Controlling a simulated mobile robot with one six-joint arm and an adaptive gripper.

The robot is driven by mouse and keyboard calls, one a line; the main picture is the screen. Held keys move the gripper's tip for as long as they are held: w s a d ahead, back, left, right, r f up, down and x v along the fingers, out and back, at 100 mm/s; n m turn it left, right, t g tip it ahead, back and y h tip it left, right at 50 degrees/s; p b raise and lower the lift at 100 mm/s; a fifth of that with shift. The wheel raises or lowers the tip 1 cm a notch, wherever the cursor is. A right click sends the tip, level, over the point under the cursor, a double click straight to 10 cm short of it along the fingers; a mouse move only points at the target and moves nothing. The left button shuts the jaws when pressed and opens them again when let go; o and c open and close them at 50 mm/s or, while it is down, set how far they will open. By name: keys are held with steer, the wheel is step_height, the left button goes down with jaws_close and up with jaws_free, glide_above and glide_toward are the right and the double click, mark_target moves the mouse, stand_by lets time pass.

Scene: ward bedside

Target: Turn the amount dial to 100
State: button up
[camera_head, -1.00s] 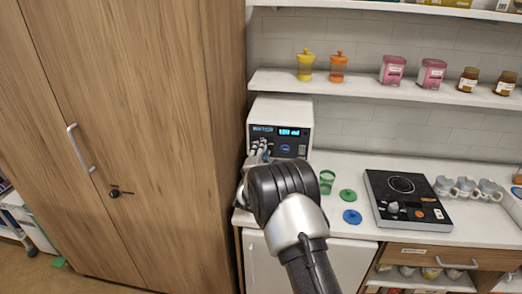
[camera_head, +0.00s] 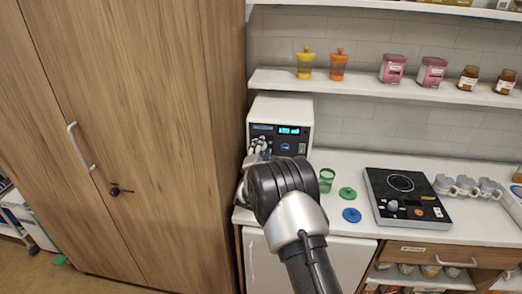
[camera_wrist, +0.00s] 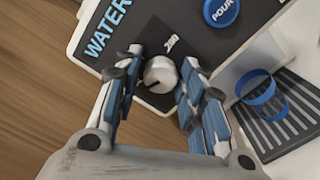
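The water dispenser (camera_head: 279,108) is a white box with a dark front panel, at the back left of the counter. Its lit blue display (camera_head: 289,131) shows a figure in ml, too small to read surely. The amount dial (camera_wrist: 160,74) is a small pale round knob beside the WATER lettering; printed digits stand by its upper right. My gripper (camera_wrist: 160,66) is in front of the panel, one finger on each side of the dial. The fingers stand apart, with a narrow gap at the left; contact at the right is unclear. In the head view my arm hides the dial.
A blue POUR button (camera_wrist: 222,10) is right of the dial. A blue-rimmed cup (camera_wrist: 258,87) is at the slatted drip tray (camera_wrist: 275,137). A green cup (camera_head: 326,179), lids and a black hotplate (camera_head: 405,199) stand to the right. A tall wooden cabinet (camera_head: 130,120) is close at left.

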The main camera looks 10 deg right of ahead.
steer(key=shift+o, duration=1.1)
steer(key=shift+f, duration=0.1)
steer(key=v, duration=1.2)
